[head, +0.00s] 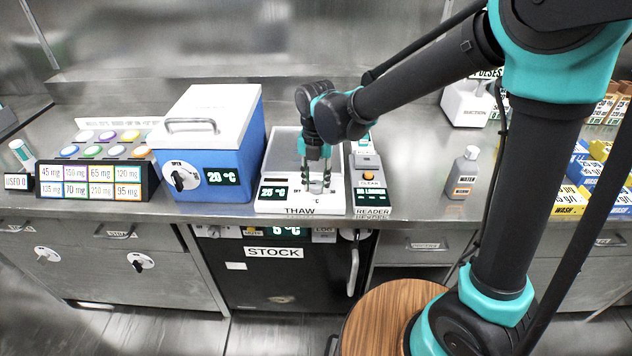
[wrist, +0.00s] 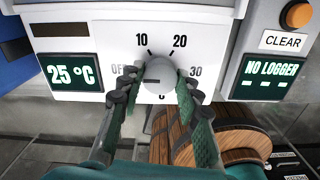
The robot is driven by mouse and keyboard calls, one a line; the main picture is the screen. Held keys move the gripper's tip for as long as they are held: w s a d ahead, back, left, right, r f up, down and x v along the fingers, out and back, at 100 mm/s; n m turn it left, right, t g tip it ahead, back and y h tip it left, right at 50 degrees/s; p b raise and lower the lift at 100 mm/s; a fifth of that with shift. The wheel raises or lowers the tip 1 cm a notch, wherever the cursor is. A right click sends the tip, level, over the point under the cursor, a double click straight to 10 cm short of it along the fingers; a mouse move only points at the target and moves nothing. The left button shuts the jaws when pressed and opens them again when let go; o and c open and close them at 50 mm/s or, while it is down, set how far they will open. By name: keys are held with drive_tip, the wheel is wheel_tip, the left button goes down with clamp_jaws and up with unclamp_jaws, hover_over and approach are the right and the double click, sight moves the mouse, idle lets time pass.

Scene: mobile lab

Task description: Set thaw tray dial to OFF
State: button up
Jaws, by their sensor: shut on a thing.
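The white thaw tray (head: 281,146) stands on the steel bench with THAW on its front edge. Its display reads 25 °C in the wrist view (wrist: 74,72). The round pale dial (wrist: 160,92) sits on the front panel, with OFF at its left, 10 and 20 above, and 30 at its right. A short dark mark on the dial lies left of its middle, pointing roughly left towards the OFF side. My gripper (wrist: 158,84) points at the panel and is shut on the dial, one finger on each side. In the head view my gripper (head: 316,185) covers the dial.
The reader (head: 367,190) stands close at the tray's right, with an orange button and a NO LOGGER display (wrist: 272,78). A blue cooler box (head: 225,150) stands close at its left. Bare bench lies between reader and bottle.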

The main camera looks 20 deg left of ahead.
sight(316, 183)
drive_tip(key=o, duration=1.1)
drive_tip(key=shift+o, duration=0.2)
wheel_tip(316, 183, up, 12)
